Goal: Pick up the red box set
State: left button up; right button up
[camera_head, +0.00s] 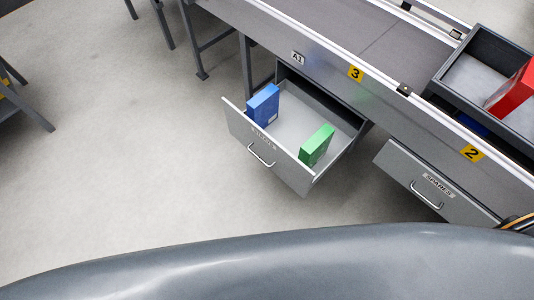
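A red box (513,91) stands tilted in a dark-rimmed tray (479,51) on the conveyor bench at the right edge of the head view. The frame edge cuts it off, so I cannot tell whether it is one box or several. Neither of my grippers is in view.
An open drawer (247,146) holds a blue box (263,104) and a green box (316,145). It juts out from the bench (330,56). A second drawer (428,187) labelled SPARES is at the right.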

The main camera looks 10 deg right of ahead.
aim_at(520, 87)
jog(key=z, duration=1.95)
jog(key=i+l+u, duration=0.1)
jog(key=i+l, duration=0.2)
jog(key=l, duration=0.1)
